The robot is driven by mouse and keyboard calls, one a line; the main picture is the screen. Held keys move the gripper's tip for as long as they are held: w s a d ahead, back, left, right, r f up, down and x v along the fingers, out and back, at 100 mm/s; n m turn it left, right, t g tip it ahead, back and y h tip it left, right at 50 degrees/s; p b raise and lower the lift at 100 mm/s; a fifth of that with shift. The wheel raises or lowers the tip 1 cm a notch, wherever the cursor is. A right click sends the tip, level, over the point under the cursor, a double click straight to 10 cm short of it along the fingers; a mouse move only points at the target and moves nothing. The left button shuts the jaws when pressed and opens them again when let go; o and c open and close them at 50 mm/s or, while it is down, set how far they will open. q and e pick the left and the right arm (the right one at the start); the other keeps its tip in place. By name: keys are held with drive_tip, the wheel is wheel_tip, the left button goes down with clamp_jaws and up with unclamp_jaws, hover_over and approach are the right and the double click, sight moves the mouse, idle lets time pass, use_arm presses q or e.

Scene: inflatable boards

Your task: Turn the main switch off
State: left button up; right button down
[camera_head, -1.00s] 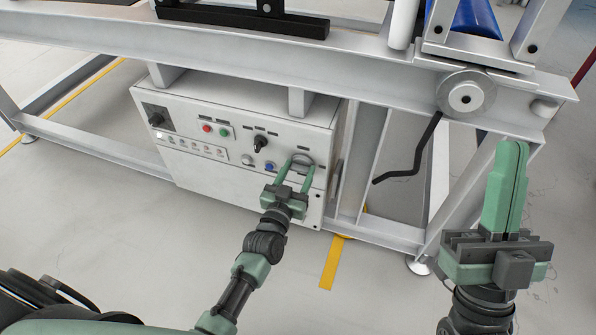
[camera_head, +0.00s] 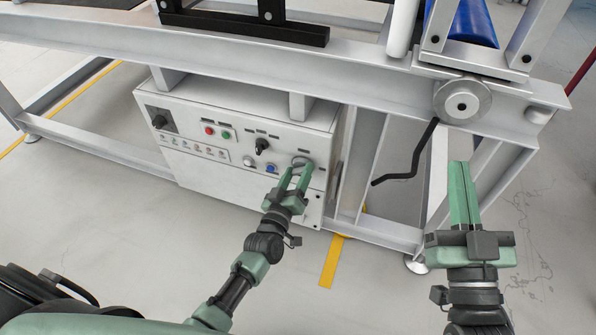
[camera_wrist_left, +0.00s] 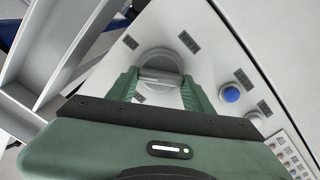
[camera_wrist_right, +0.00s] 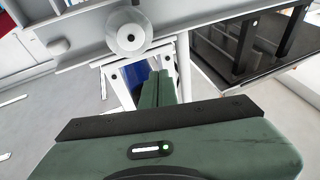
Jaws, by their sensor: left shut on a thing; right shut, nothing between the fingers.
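The main switch is a round grey rotary knob (camera_head: 301,162) at the right of the white control box (camera_head: 240,185). In the left wrist view the knob (camera_wrist_left: 160,68) sits between my left fingers, with labels around it. My left gripper (camera_head: 296,172) is shut on the knob, and its fingers hide the knob's sides. In the left wrist view the handle bar of the knob lies across, between the fingertips. My right gripper (camera_head: 459,166) is shut and empty, held in front of the frame at the right, away from the box.
A black crank (camera_head: 410,170) hangs from the frame beside a round wheel (camera_head: 462,102).

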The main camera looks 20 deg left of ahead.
use_arm(q)
drive_tip(key=n, duration=0.2)
drive_tip(key=shift+f+n, duration=0.1)
drive_tip(key=shift+n, duration=0.3)
drive_tip(key=n, duration=0.2)
drive_tip(key=shift+a+n, duration=0.1)
drive_tip(key=shift+n, duration=0.3)
drive_tip(key=n, duration=0.3)
drive_tip(key=shift+f+b, duration=0.15)
drive_tip(key=shift+b, duration=0.2)
drive_tip(key=shift+n, duration=1.3)
use_arm(e)
drive_tip(key=shift+s+r+t+y, duration=0.2)
drive_tip(key=shift+s+r+t, duration=0.15)
drive_tip(key=shift+r, duration=0.3)
drive_tip(key=shift+s+r+t+y, duration=0.2)
drive_tip(key=shift+s+r+t, duration=0.1)
drive_tip(key=shift+r+t, duration=0.25)
drive_tip(key=shift+s+r+t+y, duration=0.2)
drive_tip(key=shift+s+r+t, duration=0.1)
drive_tip(key=shift+r, duration=0.4)
use_arm(q)
drive_tip(key=o, duration=1.4)
